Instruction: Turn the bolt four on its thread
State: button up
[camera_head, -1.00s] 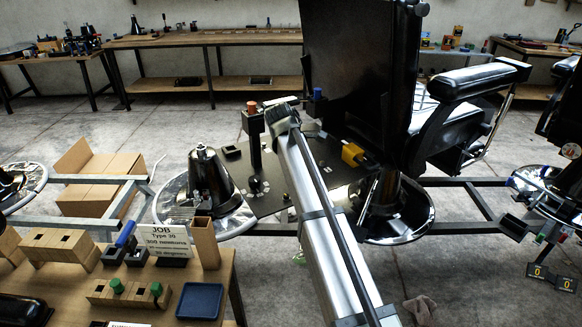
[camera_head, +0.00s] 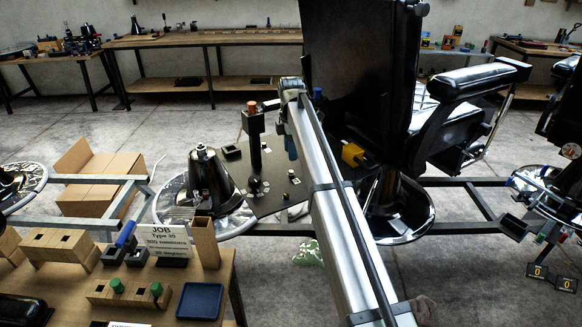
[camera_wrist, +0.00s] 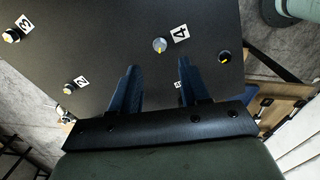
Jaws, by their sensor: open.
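In the wrist view, a dark plate (camera_wrist: 110,25) carries small bolts beside white number labels. Bolt four (camera_wrist: 159,45), a pale round head with a yellow mark, sits beside the label "4" (camera_wrist: 180,32). My gripper (camera_wrist: 158,64) is open, its two blue fingers apart and empty. In the picture, bolt four appears just beyond the fingertips, between their lines; I cannot tell the height gap. In the head view, the plate (camera_head: 265,205) lies beside the chair, and my gripper (camera_head: 290,146) is partly hidden by my arm.
Bolts beside labels "3" (camera_wrist: 11,36) and "2" (camera_wrist: 69,88) lie left of bolt four. A black-headed bolt (camera_wrist: 224,57) is to its right. A post with an orange top (camera_head: 253,130) and a metal cone (camera_head: 208,180) stand near the plate. A yellow block (camera_head: 352,154) is to the right.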

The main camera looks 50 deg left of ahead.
aim_at(291, 173)
notch_tip(291, 173, down, 7)
jog(key=shift+f, duration=0.15)
dwell(0.4)
grip_shut()
